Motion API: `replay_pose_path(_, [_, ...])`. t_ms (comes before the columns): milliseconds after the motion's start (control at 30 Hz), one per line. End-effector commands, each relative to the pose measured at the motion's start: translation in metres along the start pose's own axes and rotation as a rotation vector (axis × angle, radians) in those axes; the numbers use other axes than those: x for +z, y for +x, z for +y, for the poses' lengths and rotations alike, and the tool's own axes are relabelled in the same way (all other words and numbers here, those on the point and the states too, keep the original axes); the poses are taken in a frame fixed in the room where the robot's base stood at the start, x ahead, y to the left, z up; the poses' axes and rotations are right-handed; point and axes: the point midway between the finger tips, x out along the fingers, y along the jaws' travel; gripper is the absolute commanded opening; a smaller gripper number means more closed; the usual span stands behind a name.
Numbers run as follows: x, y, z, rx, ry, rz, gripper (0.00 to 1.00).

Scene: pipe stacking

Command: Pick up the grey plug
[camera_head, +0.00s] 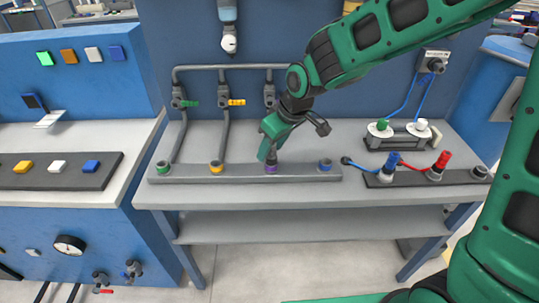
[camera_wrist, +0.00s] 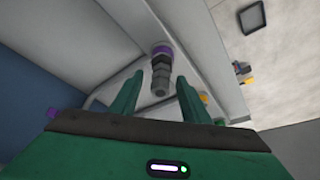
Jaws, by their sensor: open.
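The grey plug (camera_wrist: 160,78) shows between my fingers in the wrist view, with a purple ring (camera_wrist: 161,50) at its far end. In the head view the plug (camera_head: 272,158) stands at the purple socket (camera_head: 271,169) on the grey bar, partly hidden by my gripper. My gripper (camera_head: 268,154) comes down over it from above. In the wrist view the two green fingers of my gripper (camera_wrist: 160,88) are apart, one on each side of the plug. Contact between the fingers and the plug cannot be made out.
The grey bar (camera_head: 240,174) also carries green (camera_head: 163,167), yellow (camera_head: 216,167) and blue (camera_head: 325,165) sockets. Grey pipes with valves rise behind it. At the right, a dark strip (camera_head: 408,180) holds blue and red connectors with cables. The bench front (camera_head: 250,198) is clear.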

Motion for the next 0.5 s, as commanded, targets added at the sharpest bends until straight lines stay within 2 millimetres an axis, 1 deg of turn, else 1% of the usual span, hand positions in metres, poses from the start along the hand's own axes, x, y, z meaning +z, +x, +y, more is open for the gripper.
replay_pose_path(67, [0.0000,-0.0002,-0.0001,0.000,0.000,0.000,0.42])
replay_pose_path(167, [0.0000,-0.0003,-0.0001,0.000,0.000,0.000,0.21])
replay_pose_path(200, [0.0000,-0.0003,-0.0001,0.000,0.000,0.000,0.11])
replay_pose_path(233, [0.0000,-0.0004,-0.0001,0.000,0.000,0.000,0.04])
replay_pose_path(267, [0.0000,-0.0004,-0.0001,0.000,0.000,0.000,0.00])
replay_pose_path(500, [-0.0002,-0.0006,0.0000,0.000,0.000,0.000,0.00])
